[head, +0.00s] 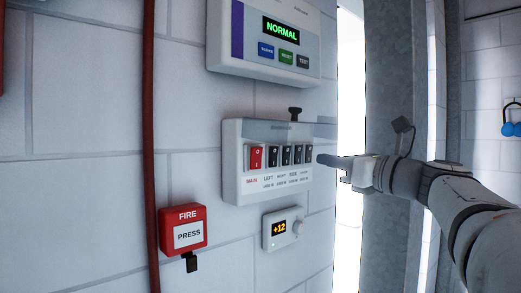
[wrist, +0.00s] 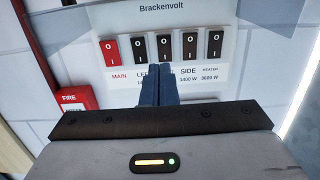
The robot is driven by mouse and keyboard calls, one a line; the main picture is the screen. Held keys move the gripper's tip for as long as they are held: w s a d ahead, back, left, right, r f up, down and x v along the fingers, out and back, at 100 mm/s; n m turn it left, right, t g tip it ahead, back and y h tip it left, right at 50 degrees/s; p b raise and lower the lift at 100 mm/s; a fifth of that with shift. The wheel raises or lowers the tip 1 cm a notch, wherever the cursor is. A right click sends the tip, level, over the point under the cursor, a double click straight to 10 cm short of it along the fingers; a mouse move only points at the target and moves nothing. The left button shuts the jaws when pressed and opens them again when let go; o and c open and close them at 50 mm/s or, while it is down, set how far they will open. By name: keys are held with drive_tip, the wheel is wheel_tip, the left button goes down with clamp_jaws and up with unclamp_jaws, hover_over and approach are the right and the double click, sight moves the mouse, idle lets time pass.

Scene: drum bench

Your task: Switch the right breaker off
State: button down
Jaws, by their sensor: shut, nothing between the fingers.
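The white breaker panel (head: 232,185) is on the wall in the middle of the head view. The right breaker (head: 285,155) is a black rocker, third in the row, between the left breaker (head: 270,156) and the side breaker (head: 297,154). In the wrist view the right breaker (wrist: 164,44) is marked 0 above and I below; I cannot tell its position. My gripper (head: 320,159) is shut and empty, to the panel's right in the head view. In the wrist view its fingertips (wrist: 160,68) appear just below the right breaker, hiding its label. Contact cannot be told.
A red main breaker (head: 256,157) and a black heater breaker (head: 308,153) end the row. A clear flap (head: 325,130) juts out above the switches. A display box reading NORMAL (head: 220,60) is above; a dial unit (head: 268,242) and red fire button (head: 168,226) are below.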

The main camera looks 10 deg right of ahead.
sight(286, 150)
drive_tip(key=p+x, duration=0.2)
drive_tip(key=x, duration=0.7)
drive_tip(key=shift+w+p, duration=0.1)
drive_tip(key=shift+p, duration=0.2)
drive_tip(key=shift+w+a+r, duration=0.15)
drive_tip(key=shift+s+d, duration=0.25)
drive_tip(key=shift+s, duration=0.05)
drive_tip(key=s+d+r+b, duration=0.1)
drive_tip(key=s+d+b, duration=0.1)
drive_tip(key=s+d, duration=0.5)
drive_tip(key=s, duration=0.3)
drive_tip(key=shift+s+d+r, duration=0.3)
drive_tip(key=shift+d+r, duration=0.1)
